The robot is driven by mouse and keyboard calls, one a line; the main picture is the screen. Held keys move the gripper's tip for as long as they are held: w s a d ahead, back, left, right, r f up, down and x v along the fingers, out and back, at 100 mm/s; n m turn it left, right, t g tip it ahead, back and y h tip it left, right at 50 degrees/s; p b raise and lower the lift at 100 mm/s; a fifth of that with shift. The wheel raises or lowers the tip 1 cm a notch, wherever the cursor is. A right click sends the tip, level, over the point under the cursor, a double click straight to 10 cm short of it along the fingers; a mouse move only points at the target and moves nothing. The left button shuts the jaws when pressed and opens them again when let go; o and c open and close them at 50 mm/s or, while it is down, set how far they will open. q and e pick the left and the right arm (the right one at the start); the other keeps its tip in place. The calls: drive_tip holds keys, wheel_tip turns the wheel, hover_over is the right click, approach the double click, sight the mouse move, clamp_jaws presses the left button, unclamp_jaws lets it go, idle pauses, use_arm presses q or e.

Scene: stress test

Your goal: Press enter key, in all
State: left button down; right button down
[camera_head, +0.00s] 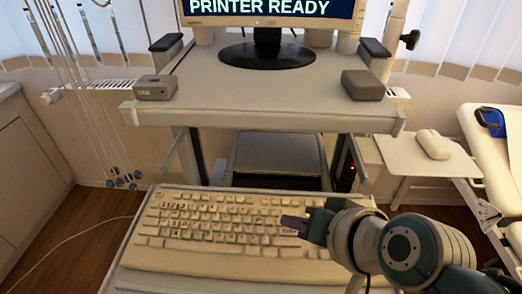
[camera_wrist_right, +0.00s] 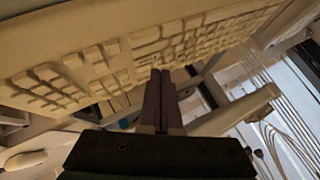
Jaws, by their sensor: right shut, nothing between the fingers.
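A beige keyboard (camera_head: 225,233) lies on a tray below the desk top. It also fills the upper part of the right wrist view (camera_wrist_right: 75,45). The enter key (camera_head: 289,232), with its label partly readable, is at the right of the letter keys. My right gripper (camera_head: 284,221) is shut and empty, with its dark purple fingertips over the enter key area. In the right wrist view, the closed fingertips (camera_wrist_right: 160,72) are close to the keys. I cannot tell whether they touch. My left gripper is in neither view.
A monitor (camera_head: 268,8) reading "PRINTER READY" stands on the desk top (camera_head: 250,98) above the keyboard. Two small grey boxes (camera_head: 155,88) (camera_head: 362,85) sit near its front corners. A mouse (camera_head: 433,145) lies on a side tray (camera_head: 395,158). Cables hang at the left.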

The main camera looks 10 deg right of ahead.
drive_tip(key=shift+f, duration=0.15)
idle(0.5)
drive_tip(key=shift+f, duration=0.3)
